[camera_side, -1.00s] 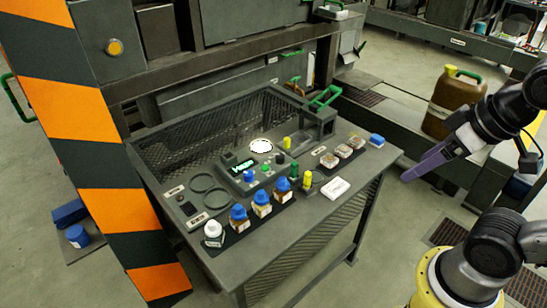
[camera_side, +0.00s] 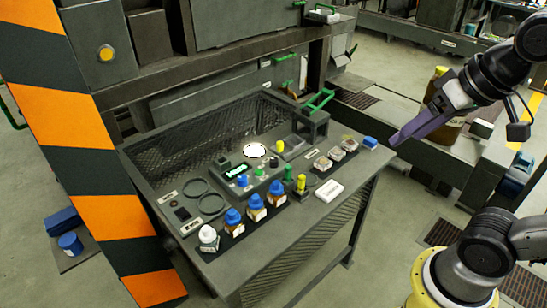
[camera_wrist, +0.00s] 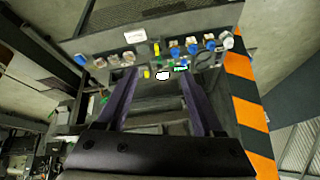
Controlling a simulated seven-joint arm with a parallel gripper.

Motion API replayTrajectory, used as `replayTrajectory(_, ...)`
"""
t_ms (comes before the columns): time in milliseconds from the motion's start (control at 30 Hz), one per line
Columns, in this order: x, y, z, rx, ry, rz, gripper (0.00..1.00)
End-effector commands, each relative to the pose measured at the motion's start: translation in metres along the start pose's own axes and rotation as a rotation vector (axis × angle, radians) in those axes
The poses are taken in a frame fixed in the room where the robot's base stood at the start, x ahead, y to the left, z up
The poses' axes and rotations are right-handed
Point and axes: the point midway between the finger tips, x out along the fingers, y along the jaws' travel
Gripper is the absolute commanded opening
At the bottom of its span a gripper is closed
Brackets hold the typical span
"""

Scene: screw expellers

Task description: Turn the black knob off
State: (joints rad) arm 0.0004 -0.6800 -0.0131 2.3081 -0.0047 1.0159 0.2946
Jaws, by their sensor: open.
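The small black knob (camera_side: 274,160) stands on the device panel on the table, beside a green button (camera_side: 260,171) and a white round plate (camera_side: 255,150). In the wrist view I cannot pick the knob out. My gripper (camera_side: 396,141), with long purple fingers, is in the air to the right of the table, well apart from the knob. In the wrist view the two fingers of my gripper (camera_wrist: 158,73) are spread with nothing between them, and the table shows beyond them.
Blue-capped bottles (camera_side: 255,207) and a white bottle (camera_side: 208,238) line the table's front. A green peg (camera_side: 288,174), a yellow peg (camera_side: 301,181), a white box (camera_side: 329,190) and a blue block (camera_side: 370,143) stand nearer my gripper. A mesh cage (camera_side: 210,143) edges the back.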

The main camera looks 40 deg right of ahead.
Motion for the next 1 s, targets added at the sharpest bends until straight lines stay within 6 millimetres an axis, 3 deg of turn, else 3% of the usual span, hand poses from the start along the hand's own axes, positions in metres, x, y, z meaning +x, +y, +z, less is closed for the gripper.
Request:
replayTrajectory(233,-0.014,-0.022,-0.083,0.205,-0.034,0.023,0.69)
replayTrajectory(467,0.008,-0.043,-0.166,0.383,-0.093,0.067,0.69)
replayTrajectory(600,0.038,-0.052,-0.210,0.473,-0.131,0.100,0.69)
replayTrajectory(767,0.086,-0.059,-0.251,0.560,-0.179,0.145,0.69)
replayTrajectory(1000,0.182,-0.062,-0.289,0.650,-0.256,0.218,0.69)
